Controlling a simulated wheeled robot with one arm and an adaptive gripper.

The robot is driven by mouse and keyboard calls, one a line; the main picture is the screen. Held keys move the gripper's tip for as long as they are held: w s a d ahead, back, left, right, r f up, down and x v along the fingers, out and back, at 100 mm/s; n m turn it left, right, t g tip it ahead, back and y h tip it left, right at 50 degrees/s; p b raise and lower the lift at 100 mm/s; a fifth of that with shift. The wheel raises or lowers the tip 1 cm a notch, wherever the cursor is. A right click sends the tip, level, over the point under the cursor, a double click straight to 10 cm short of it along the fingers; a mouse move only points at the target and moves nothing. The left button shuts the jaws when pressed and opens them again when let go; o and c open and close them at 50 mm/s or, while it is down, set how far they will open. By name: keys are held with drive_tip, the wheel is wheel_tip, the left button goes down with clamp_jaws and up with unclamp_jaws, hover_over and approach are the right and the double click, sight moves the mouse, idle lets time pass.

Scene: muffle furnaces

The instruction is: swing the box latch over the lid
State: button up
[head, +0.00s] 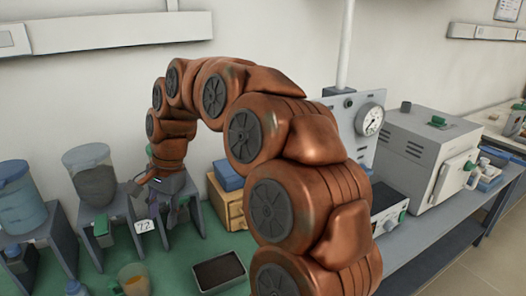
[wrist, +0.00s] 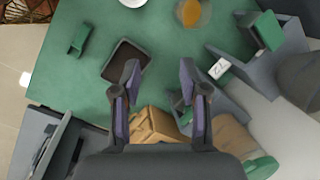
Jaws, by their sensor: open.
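A tan wooden box (head: 231,207) stands on the green bench top, partly hidden behind my arm in the head view. A similar tan box (wrist: 155,125) shows in the wrist view between and below my fingers, its near part hidden by the gripper body. I cannot make out a latch or how its lid sits. My gripper (wrist: 158,78) is open, with its two purple-grey fingers apart and nothing between them. In the head view my gripper (head: 166,190) is small and dark, pointing down to the left of the tan box.
A dark tray (head: 219,270) lies on the green mat, also in the wrist view (wrist: 125,61). A beaker of orange liquid (head: 134,280) is at the front. Grey stands hold hoppers (head: 92,180) at left, beside a number card (head: 144,226). A furnace (head: 425,150) stands at right.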

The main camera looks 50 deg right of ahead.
drive_tip(key=w+d+r+m+t+p, duration=0.1)
drive_tip(key=w+d+m+p, duration=0.1)
drive_tip(key=w+d+m, duration=0.65)
drive_tip(key=w+d+r+m+t+p, duration=0.15)
drive_tip(key=w+d+m, duration=0.3)
drive_tip(key=d, duration=0.65)
drive_tip(key=d+f+m+h+p, duration=0.1)
drive_tip(key=d+m, duration=0.3)
drive_tip(key=d, duration=0.4)
drive_tip(key=s+d+f+m+h, duration=0.1)
drive_tip(key=d+m, duration=0.4)
drive_tip(key=d, duration=0.4)
drive_tip(key=s+d+f+m+h+p, duration=0.1)
drive_tip(key=d+m, duration=0.3)
drive_tip(key=d, duration=0.5)
drive_tip(key=shift+s+d+f+t+h+p, duration=0.1)
drive_tip(key=shift+s+d+t+h+p, duration=0.2)
drive_tip(key=shift+h, duration=0.2)
drive_tip(key=shift+p+x, duration=1.55)
drive_tip(key=shift+x, duration=2.35)
drive_tip(key=shift+c, duration=0.4)
clamp_jaws()
